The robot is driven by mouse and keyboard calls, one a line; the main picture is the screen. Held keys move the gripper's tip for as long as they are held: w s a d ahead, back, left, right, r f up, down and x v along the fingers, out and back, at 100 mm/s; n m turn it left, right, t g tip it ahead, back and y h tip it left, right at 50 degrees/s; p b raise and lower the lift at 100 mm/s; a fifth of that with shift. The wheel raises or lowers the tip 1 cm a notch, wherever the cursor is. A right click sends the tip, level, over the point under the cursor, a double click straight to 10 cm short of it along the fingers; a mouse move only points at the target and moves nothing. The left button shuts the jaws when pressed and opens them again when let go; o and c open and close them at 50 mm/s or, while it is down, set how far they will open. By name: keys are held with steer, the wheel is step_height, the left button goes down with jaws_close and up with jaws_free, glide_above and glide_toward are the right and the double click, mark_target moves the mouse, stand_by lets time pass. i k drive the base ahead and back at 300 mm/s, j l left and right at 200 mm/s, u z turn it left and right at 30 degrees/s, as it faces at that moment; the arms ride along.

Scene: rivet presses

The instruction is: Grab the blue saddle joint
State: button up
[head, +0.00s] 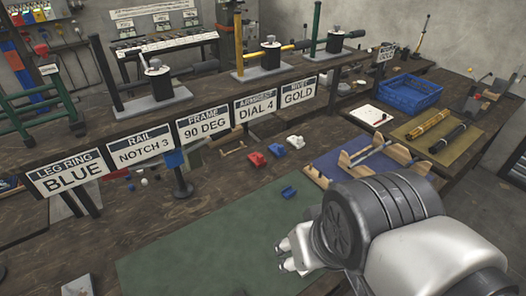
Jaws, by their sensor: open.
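Three small blocky pieces lie in a row on the wooden bench in the head view: a red one (256,160), a blue one (277,150) and a white one (296,142). The blue one looks like a saddle joint. Another small blue piece (288,192) lies nearer, by the far edge of the green mat (200,240); I cannot tell its exact shape. My gripper (284,254) is open, low over the green mat, nearer the camera than all these pieces and apart from them. My arm hides part of the mat's right side.
A row of signs reads BLUE, NOTCH 3, 90 DEG, DIAL 4 and GOLD (298,92). Lever presses (155,85) stand behind. A wooden rack (365,155) is on a blue mat at right. A blue crate (410,95) stands farther back. The green mat is mostly clear.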

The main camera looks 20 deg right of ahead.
mark_target(288, 192)
steer(key=i+l+u, duration=0.2)
steer(key=l, duration=0.4)
steer(key=l+u, duration=0.25)
steer(key=l, duration=0.35)
steer(key=i+l+u, duration=0.2)
steer(key=l, duration=0.45)
steer(key=k+j, duration=0.05)
steer(key=k, duration=0.05)
